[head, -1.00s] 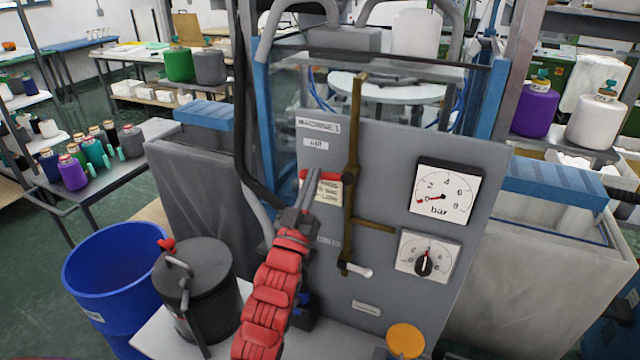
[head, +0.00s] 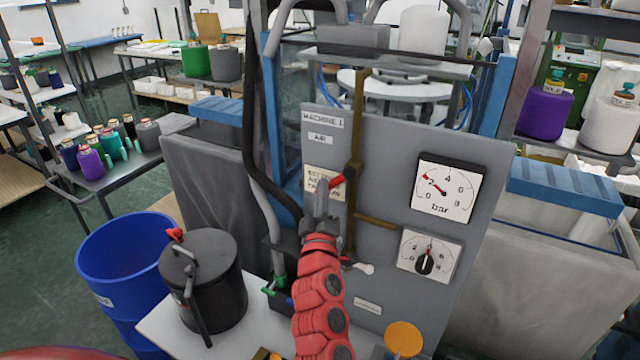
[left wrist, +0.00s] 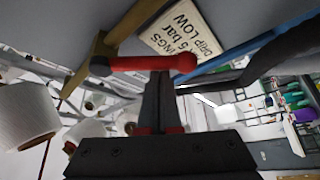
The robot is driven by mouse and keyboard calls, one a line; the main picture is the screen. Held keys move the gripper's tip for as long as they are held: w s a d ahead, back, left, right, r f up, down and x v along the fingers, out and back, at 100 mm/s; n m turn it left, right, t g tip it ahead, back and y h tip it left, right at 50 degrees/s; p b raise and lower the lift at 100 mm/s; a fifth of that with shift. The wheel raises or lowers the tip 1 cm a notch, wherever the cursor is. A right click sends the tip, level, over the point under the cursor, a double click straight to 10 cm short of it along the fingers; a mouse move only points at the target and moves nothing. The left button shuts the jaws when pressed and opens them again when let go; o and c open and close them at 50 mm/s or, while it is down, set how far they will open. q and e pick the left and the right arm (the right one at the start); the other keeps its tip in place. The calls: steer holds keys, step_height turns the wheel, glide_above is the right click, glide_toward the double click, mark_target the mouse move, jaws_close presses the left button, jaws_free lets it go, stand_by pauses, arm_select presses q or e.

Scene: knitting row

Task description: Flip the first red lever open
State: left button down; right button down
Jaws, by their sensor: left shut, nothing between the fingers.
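The red lever (head: 338,182) sits on the brass pipe (head: 358,120) of the grey panel marked MACHINE 1. It is tilted, its free end lower left of the pipe. My left gripper (head: 321,184) is shut and empty, its fingertips at the lever's free end. In the left wrist view the red lever (left wrist: 145,63) lies across just beyond the shut fingertips (left wrist: 160,76). I cannot tell whether they touch. My right gripper is not in view.
A dark hose (head: 262,170) runs down left of the panel. A black lidded pot (head: 205,280) and a blue bin (head: 125,265) stand at lower left. An orange disc (head: 403,338) is at the front.

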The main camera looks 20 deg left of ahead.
arm_select(q)
steer(key=shift+d+f+b, duration=0.15)
steer(key=shift+d+f, duration=0.2)
steer(key=shift+d, duration=0.3)
steer(key=shift+d+f+b, duration=0.15)
steer(key=shift+d+f, duration=0.2)
steer(key=shift+d, duration=0.3)
steer(key=shift+d+f+b, duration=0.15)
steer(key=shift+d+f, duration=0.2)
steer(key=shift+d, duration=0.45)
